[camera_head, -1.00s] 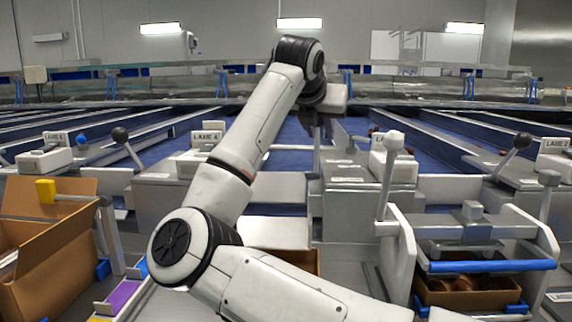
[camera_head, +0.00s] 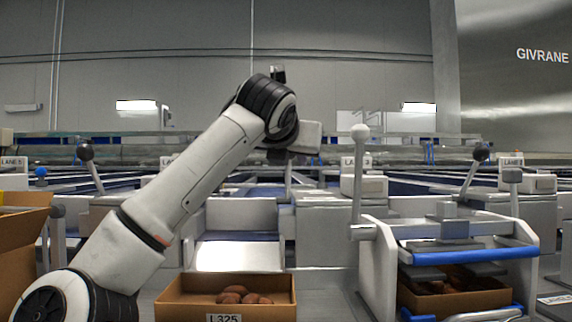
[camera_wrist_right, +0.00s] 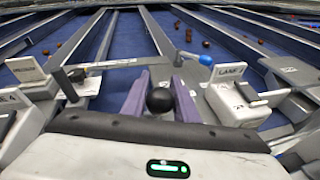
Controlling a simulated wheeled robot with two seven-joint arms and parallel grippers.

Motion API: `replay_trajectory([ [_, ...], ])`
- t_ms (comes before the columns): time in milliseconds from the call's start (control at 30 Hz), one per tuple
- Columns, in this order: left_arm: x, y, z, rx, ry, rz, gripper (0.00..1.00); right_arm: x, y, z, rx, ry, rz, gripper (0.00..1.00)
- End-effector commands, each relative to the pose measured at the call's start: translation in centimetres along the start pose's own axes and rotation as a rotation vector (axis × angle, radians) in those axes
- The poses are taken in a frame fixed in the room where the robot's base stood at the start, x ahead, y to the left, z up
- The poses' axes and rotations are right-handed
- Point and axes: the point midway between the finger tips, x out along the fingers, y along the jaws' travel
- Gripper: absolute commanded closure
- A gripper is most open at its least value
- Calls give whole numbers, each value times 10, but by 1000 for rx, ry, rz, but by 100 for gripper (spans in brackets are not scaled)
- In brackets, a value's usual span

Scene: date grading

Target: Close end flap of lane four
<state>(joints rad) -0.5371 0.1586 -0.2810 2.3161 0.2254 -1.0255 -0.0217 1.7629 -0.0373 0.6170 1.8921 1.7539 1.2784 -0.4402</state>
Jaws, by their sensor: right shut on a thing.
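My right gripper (camera_head: 280,158) is high over the front edge of the lanes, partly hidden behind its own wrist. In the right wrist view its purple fingers (camera_wrist_right: 160,95) are shut on the black ball knob (camera_wrist_right: 160,101) of a lever. A thin upright rod (camera_head: 289,177) shows below the gripper in the head view. A pale end panel (camera_head: 240,214) stands behind a bright sloping plate (camera_head: 238,256). I cannot tell how far the flap is closed. A lane sign ending in 4 (camera_wrist_right: 8,97) shows at the left of the wrist view. My left gripper is not in view.
A cardboard box marked L325 (camera_head: 175,304) with several dates stands below the plate. A frame with a blue bar (camera_head: 475,257) and a pale-knobbed lever (camera_head: 360,132) stand to the right. Another black-knobbed lever (camera_head: 86,153) is at the left.

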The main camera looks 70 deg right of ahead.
Motion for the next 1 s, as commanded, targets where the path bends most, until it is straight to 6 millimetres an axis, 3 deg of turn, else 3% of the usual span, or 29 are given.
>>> replay_trajectory([
  [500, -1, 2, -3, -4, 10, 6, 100, -6, -1, 7, 5, -19, 1, 100],
  [533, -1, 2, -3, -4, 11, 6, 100, -6, -1, 7, 5, -20, 2, 71],
  [633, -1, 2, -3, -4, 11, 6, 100, -6, -1, 6, 4, -17, 2, 56],
  [1000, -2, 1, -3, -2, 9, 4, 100, -10, 0, 4, 2, -11, 2, 56],
])
